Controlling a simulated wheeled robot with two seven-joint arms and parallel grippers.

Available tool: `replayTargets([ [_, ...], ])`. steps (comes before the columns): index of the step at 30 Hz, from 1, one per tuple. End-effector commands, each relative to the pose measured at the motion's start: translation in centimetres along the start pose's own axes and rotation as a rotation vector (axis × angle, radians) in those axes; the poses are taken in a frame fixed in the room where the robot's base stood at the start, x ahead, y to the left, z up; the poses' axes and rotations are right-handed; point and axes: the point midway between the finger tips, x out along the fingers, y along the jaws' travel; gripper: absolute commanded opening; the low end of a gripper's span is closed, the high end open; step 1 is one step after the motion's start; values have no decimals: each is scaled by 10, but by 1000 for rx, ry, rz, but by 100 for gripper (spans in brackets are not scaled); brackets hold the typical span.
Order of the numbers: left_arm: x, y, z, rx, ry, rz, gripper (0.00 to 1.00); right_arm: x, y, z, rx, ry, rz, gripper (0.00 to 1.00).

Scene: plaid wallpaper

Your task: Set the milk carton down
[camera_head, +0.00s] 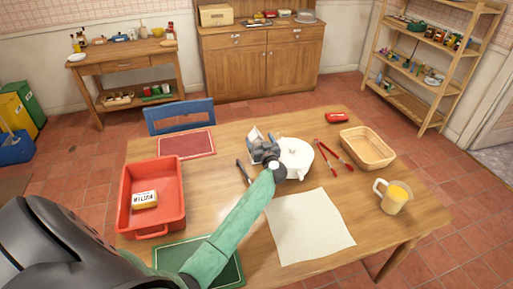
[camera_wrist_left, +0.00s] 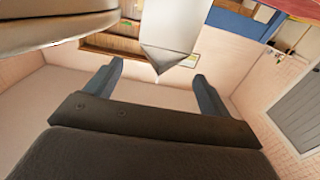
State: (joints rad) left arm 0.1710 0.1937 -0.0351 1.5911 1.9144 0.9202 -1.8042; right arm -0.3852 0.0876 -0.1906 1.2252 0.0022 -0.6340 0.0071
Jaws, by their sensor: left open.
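The milk carton (camera_head: 254,134) is a white shape at the far side of my left gripper (camera_head: 264,148) in the head view, mostly hidden by it. In the left wrist view, a white pointed shape, apparently the carton (camera_wrist_left: 172,25), shows between and beyond the fingertips of the open left gripper (camera_wrist_left: 158,70). No finger visibly grips it. The carton appears to stand on the wooden table (camera_head: 225,175), though its base is hidden. My right gripper is out of view.
A white teapot (camera_head: 297,158) is close right of my left gripper. A cream sheet (camera_head: 310,227) lies in front.

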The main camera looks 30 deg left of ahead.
Motion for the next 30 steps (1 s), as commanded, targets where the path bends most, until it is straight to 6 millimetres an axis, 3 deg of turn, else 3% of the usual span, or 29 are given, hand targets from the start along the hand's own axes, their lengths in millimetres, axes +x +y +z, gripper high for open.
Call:
replayTargets([
  [6,0,0,34,2,0,1,82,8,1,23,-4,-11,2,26],
  [17,30,1,29,1,2,2,82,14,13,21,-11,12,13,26],
  [24,63,1,30,1,2,2,82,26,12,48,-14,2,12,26],
  [30,75,0,31,0,1,2,82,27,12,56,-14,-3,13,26],
])
